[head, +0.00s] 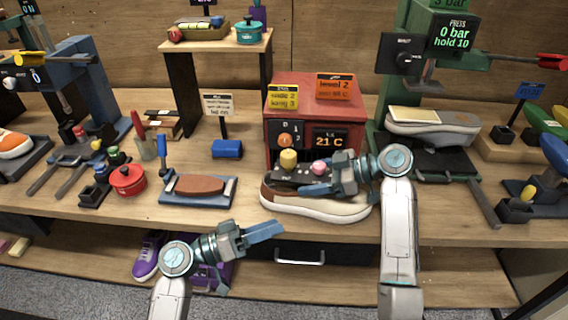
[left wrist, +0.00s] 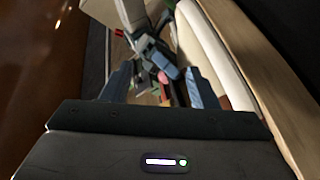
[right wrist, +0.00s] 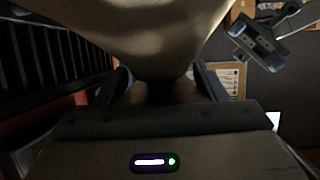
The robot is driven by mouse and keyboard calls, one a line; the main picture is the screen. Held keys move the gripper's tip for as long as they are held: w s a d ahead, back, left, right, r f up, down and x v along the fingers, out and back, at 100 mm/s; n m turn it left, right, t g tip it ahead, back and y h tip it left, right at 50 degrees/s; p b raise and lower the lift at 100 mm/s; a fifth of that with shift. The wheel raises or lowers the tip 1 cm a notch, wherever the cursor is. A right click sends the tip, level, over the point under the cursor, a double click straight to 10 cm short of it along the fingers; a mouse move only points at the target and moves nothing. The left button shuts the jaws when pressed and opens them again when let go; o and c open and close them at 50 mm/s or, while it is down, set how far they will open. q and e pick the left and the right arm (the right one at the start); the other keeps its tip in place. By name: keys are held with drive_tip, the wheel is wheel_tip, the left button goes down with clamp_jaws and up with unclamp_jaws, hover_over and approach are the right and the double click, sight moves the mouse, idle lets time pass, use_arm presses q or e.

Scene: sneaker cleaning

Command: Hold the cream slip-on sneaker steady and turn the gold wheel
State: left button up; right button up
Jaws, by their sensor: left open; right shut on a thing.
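The cream slip-on sneaker (head: 305,206) lies at the table's front edge before the red machine, its pale sole facing front. My right gripper (head: 322,186) is shut on the sneaker, coming from the right; in the right wrist view the pale sneaker (right wrist: 150,35) fills the space between the fingers and beyond. A yellow-gold knob (head: 288,157) stands on a dark strip above the sneaker, beside a pink one (head: 319,168); I cannot tell for sure that it is the gold wheel. My left gripper (head: 268,231) is open and empty, in front of the sneaker and apart from it.
The red machine (head: 312,92) with an orange dial (head: 285,140) stands behind the sneaker. A blue tray (head: 172,200) with a brown pad and a red pot (head: 128,179) are to the left. A green press (head: 440,70) stands right. A drawer handle (head: 300,258) is below.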

sight(288, 157)
use_arm(q)
drive_tip(key=w+a+r+m+t+y, duration=0.2)
drive_tip(key=w+a+r+m+y, duration=0.1)
drive_tip(key=w+a+r+m, duration=0.5)
use_arm(e)
drive_tip(key=shift+a, duration=0.1)
use_arm(q)
drive_tip(key=shift+n, duration=0.8)
drive_tip(key=x, duration=0.4)
drive_tip(key=s+x, duration=0.1)
drive_tip(key=x, duration=0.3)
drive_tip(key=d+x, duration=0.1)
drive_tip(key=x, duration=0.3)
drive_tip(key=shift+d+r, duration=0.3)
drive_tip(key=shift+r, duration=0.05)
drive_tip(key=shift+c, duration=0.4)
drive_tip(key=c, duration=0.9)
drive_tip(key=shift+o, duration=0.2)
drive_tip(key=shift+m, duration=0.3)
drive_tip(key=shift+m+g+h, duration=1.2)
drive_tip(key=shift+g, duration=0.8)
drive_tip(key=o, duration=0.9)
drive_tip(key=shift+o, duration=0.2)
